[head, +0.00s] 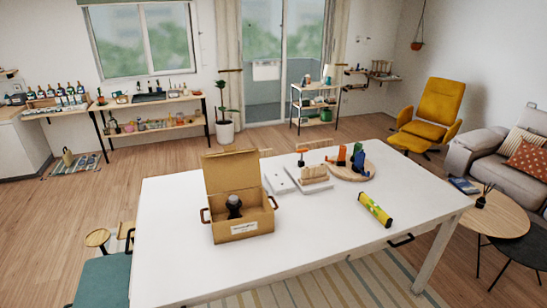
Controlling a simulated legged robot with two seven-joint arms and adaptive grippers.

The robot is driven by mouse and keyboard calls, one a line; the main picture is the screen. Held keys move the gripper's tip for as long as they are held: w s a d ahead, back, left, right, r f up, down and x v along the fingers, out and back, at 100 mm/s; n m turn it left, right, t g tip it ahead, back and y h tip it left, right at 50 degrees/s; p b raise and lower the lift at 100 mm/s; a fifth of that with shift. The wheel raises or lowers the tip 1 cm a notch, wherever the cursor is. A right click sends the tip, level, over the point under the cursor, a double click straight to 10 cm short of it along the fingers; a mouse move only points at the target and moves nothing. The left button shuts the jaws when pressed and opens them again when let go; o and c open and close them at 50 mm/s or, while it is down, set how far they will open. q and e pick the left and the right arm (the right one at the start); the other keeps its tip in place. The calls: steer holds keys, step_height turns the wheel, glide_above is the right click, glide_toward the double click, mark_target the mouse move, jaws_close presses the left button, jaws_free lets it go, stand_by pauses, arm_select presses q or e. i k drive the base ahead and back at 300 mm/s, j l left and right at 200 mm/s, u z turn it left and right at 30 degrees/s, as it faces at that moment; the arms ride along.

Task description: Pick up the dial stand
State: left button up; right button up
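No thing on the white table (310,240) is clearly recognisable as the dial stand at this size. A small upright piece with an orange top (301,158) stands near the table's far edge, by a light wooden rack (314,172) on a white base. A dark, rounded upright object (234,205) stands in the open brown box (243,228), its lower part hidden by the box's front wall. Neither of my grippers is in the head view.
White flat pieces (277,179) lie left of the rack. A round wooden board (342,174) holds orange, green and blue pieces. A yellow-green tube (375,209) lies at the right. The table's front is clear. A teal seat (103,280) is at the lower left.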

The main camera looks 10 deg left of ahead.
mark_target(234, 211)
steer(key=i+l+u, duration=0.45)
steer(key=i+l, duration=0.55)
